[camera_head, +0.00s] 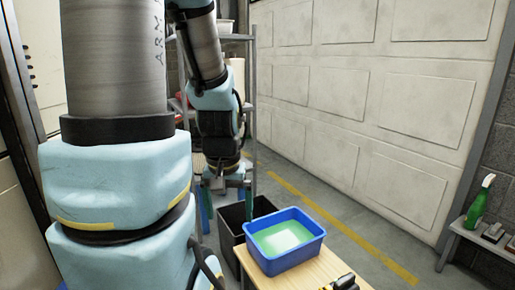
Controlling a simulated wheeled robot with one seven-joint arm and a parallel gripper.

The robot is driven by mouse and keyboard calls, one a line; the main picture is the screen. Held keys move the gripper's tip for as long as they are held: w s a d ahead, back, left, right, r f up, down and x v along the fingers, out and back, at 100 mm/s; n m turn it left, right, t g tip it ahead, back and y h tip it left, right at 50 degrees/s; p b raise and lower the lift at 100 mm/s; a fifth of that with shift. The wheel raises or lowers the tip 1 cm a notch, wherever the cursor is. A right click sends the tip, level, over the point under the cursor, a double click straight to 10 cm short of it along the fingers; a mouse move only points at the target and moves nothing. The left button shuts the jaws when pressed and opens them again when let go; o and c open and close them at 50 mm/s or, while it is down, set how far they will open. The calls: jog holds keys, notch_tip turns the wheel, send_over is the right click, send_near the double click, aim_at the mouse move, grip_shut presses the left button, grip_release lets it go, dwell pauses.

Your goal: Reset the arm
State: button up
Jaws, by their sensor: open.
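My arm reaches down from the top of the view, and its large pale-blue and grey links fill the left side. My gripper (225,190) hangs downward at the arm's end, just above or in front of a black bin (232,240). It is open, and I see nothing held in it.
A blue tub (313,246) with green content stands on a light wooden table (312,276), right of the bin. A dark object (345,283) lies at the table's front edge. A green spray bottle (480,203) stands on a bench at far right. Shelving rises behind my arm.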

notch_tip(320, 180, up, 23)
jog(key=p, duration=2.1)
jog(key=shift+r, duration=0.15)
